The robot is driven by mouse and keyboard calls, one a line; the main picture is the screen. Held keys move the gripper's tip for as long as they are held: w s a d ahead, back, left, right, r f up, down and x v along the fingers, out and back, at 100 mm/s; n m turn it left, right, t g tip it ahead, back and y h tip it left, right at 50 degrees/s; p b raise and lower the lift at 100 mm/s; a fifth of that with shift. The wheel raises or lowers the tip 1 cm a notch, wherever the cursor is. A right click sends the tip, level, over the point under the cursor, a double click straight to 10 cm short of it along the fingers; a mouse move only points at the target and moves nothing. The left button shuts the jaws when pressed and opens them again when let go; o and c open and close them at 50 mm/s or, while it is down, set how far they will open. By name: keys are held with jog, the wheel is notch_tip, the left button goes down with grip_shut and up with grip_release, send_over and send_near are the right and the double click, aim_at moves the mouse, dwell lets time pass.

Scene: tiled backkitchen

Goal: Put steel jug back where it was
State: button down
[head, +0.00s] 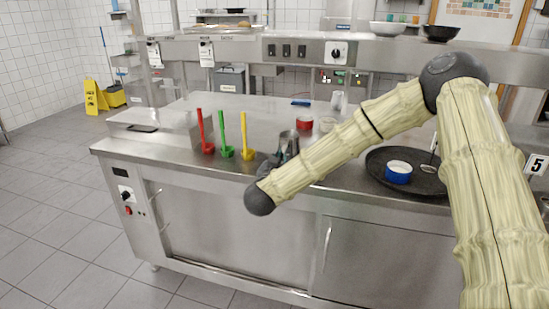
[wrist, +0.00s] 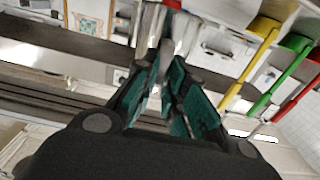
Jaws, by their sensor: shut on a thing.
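The steel jug (head: 290,138) shows in the head view at the middle of the steel counter, partly hidden behind my arm and gripper. My gripper (head: 280,156) is at the counter's front part, to the right of the yellow tool. In the wrist view the gripper's teal-padded fingers (wrist: 168,80) are closed on shiny metal, the steel jug (wrist: 182,38). The jug's lower part is hidden, so I cannot tell whether it touches the counter.
Red (head: 204,132), green (head: 224,135) and yellow (head: 245,137) upright tools stand left of the jug. A red tub (head: 305,124) and a clear dish (head: 328,125) are behind it. A dark round tray (head: 428,184) with a blue tub (head: 398,173) is at right.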

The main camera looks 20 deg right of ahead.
jog(key=shift+w+a+f+p, duration=0.1)
jog(key=shift+w+f+p, duration=0.2)
jog(key=shift+w+f, duration=0.7)
jog(key=shift+w+f+p, duration=0.3)
jog(key=shift+w+f, duration=0.1)
jog(key=shift+w, duration=1.15)
jog(key=shift+w+a+f+p, duration=0.1)
jog(key=shift+w+f+p, duration=0.2)
jog(key=shift+w+f, duration=0.7)
jog(key=shift+w+r, duration=0.25)
jog(key=c, duration=1.5)
grip_release()
jog(key=shift+f, duration=0.1)
jog(key=shift+s, duration=0.1)
jog(key=b+v, duration=0.2)
jog(key=v, duration=1)
